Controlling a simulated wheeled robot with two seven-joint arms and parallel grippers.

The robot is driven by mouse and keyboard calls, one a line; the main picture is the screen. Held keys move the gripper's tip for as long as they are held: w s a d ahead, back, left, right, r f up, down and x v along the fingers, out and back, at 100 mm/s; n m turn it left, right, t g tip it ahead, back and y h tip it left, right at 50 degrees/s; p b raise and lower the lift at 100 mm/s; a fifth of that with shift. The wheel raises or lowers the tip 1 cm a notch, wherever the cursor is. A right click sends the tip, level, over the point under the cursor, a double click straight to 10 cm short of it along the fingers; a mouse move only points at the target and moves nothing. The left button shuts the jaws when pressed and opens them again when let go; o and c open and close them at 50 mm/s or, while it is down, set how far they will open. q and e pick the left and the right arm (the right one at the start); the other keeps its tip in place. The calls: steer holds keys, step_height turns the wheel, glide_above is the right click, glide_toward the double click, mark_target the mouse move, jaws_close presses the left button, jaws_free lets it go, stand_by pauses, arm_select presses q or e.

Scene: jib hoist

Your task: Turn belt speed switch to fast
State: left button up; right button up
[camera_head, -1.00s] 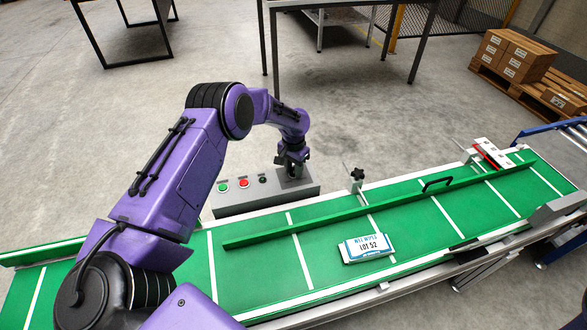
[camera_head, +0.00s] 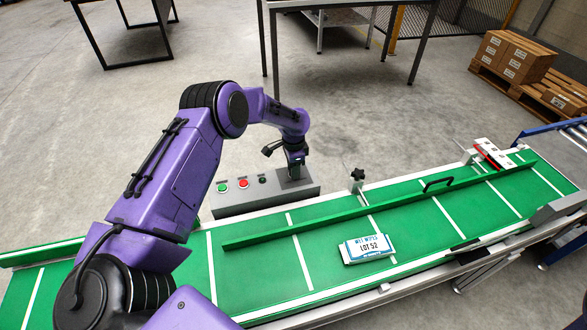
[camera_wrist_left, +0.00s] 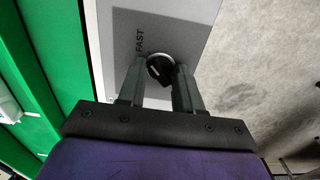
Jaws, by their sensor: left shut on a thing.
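The belt speed switch (camera_wrist_left: 160,69) is a round dark knob with a light pointer mark on a grey panel in the left wrist view. The word FAST (camera_wrist_left: 140,39) is printed on the panel above and left of the knob. My left gripper (camera_wrist_left: 160,76) is shut on the knob, one finger on each side. In the head view my left gripper (camera_head: 294,172) points down at the right end of the grey control box (camera_head: 265,200) and hides the switch there. I cannot tell exactly where the pointer is set. My right gripper is not in view.
A green button (camera_head: 222,187), a red button (camera_head: 243,184) and a small dark green one (camera_head: 262,179) sit left of my gripper. The green conveyor belt (camera_head: 310,277) runs in front, with a labelled white pack (camera_head: 367,248) and a guide rail (camera_head: 330,223).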

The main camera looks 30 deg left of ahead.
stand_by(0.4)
arm_select(q)
steer(key=o, duration=0.9)
steer(key=shift+o, duration=0.2)
step_height(320, 180, up, 11)
steer(key=shift+f+p, duration=0.2)
steer(key=shift+p, duration=0.1)
